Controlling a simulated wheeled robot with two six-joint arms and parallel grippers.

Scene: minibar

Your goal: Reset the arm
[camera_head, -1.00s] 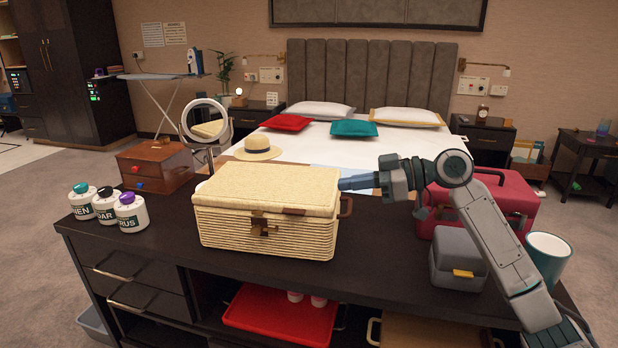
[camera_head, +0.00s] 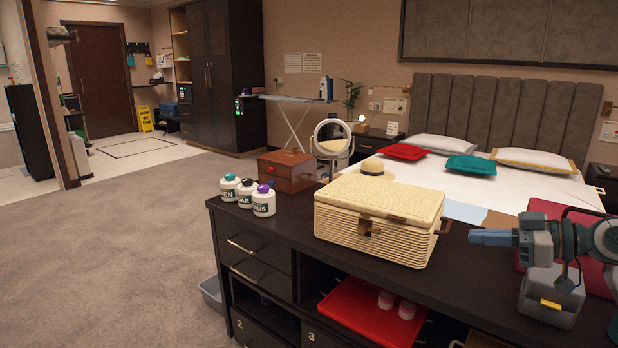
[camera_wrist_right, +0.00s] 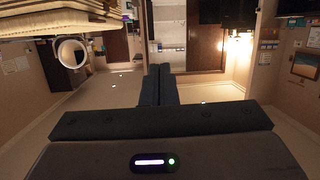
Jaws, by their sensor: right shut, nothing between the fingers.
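My right gripper (camera_head: 491,237) comes in from the right edge in the head view. Its fingers are together and empty, pointing left above the dark cabinet top. It is to the right of the closed woven basket (camera_head: 370,230) and apart from it. In the right wrist view, the two dark fingers (camera_wrist_right: 159,85) lie against each other with nothing between them. The basket's weave (camera_wrist_right: 45,24) shows at the top left of that view. My left gripper is not in either view.
Three white jars (camera_head: 263,202), a wooden box (camera_head: 286,171) and a round mirror (camera_head: 331,139) stand left of the basket. A grey box (camera_head: 551,295) sits below my right arm. A red tray (camera_head: 364,314) is on the shelf. The carpet at left is clear.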

